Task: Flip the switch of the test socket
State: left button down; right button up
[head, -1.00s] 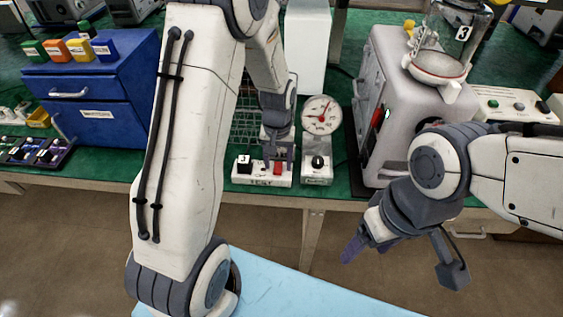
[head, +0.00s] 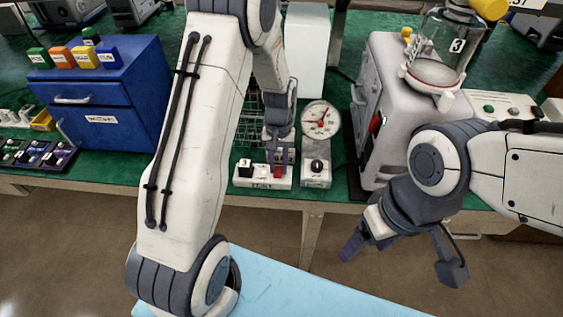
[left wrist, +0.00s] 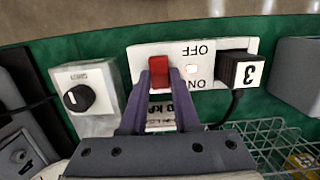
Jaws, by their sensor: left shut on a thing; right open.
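The white test socket (head: 246,182) stands at the front of the green bench in the head view, with a black plug (head: 245,168) at its left end. My right gripper (head: 396,262) is open and empty, in front of the bench.
A box with a black knob (head: 316,168) and a round gauge (head: 320,120) stand right of the socket. A grey machine with a glass canister (head: 440,60) is further right. A blue cabinet (head: 105,120) stands left. A wire basket (left wrist: 285,145) lies close to my left gripper.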

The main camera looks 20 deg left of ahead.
aim_at(279, 166)
pick_arm(q)
jog(key=shift+r, duration=0.1)
jog(key=c, duration=0.6)
grip_release()
jog(key=shift+c, duration=0.2)
notch_tip(279, 166, up, 10)
jog(key=w, duration=0.1)
jog(key=shift+w+a+r, duration=0.15)
jog(key=shift+r, duration=0.05)
